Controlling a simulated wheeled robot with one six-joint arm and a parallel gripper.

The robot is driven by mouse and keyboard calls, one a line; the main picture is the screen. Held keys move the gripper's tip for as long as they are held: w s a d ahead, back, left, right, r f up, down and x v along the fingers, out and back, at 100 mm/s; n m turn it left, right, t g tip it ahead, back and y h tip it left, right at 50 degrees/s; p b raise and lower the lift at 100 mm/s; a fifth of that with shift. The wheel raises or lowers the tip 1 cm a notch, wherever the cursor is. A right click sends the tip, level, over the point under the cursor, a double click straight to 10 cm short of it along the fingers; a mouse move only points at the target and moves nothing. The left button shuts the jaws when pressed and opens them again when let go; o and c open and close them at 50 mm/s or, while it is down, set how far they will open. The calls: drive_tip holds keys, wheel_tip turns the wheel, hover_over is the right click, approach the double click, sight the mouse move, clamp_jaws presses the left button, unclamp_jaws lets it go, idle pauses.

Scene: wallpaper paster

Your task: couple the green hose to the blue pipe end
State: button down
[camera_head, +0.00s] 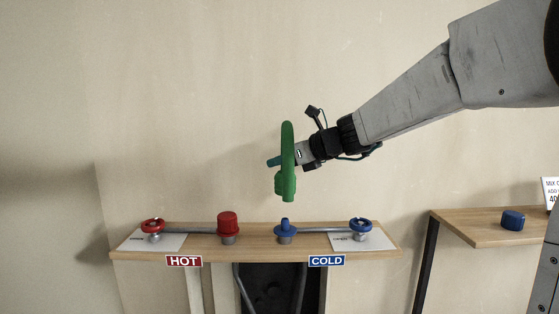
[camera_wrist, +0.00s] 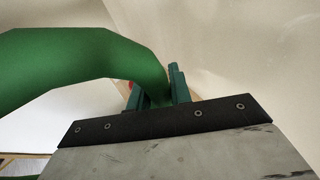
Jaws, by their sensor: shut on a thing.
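The green hose (camera_head: 287,180) is held upright in the air, its lower end pointing down, above the bench and a little apart from the blue pipe end. My gripper (camera_head: 276,161) is shut on it. In the wrist view the green hose (camera_wrist: 80,62) curves in from the left to between the teal fingers of my gripper (camera_wrist: 158,92). The blue pipe end (camera_head: 285,229) stands upright with a flared collar on the COLD side, almost straight below the hose in the head view. The pipe end cannot be made out in the wrist view.
The wooden shelf (camera_head: 255,247) also carries a red capped pipe (camera_head: 228,225), a red valve wheel (camera_head: 153,226) on the left and a blue valve wheel (camera_head: 361,226) on the right. A second shelf (camera_head: 467,229) at right holds a blue cap (camera_head: 513,219). The wall stands close behind.

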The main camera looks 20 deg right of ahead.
sight(281, 182)
drive_tip(key=shift+s+f, duration=0.1)
drive_tip(key=shift+f, duration=2.8)
drive_tip(key=shift+f, duration=2.15)
drive_tip(key=c, duration=1.2)
unclamp_jaws()
drive_tip(key=shift+s, duration=0.1)
drive_tip(key=v, duration=0.7)
drive_tip(key=shift+s+d+r, duration=0.15)
drive_tip(key=shift+s+d, duration=0.1)
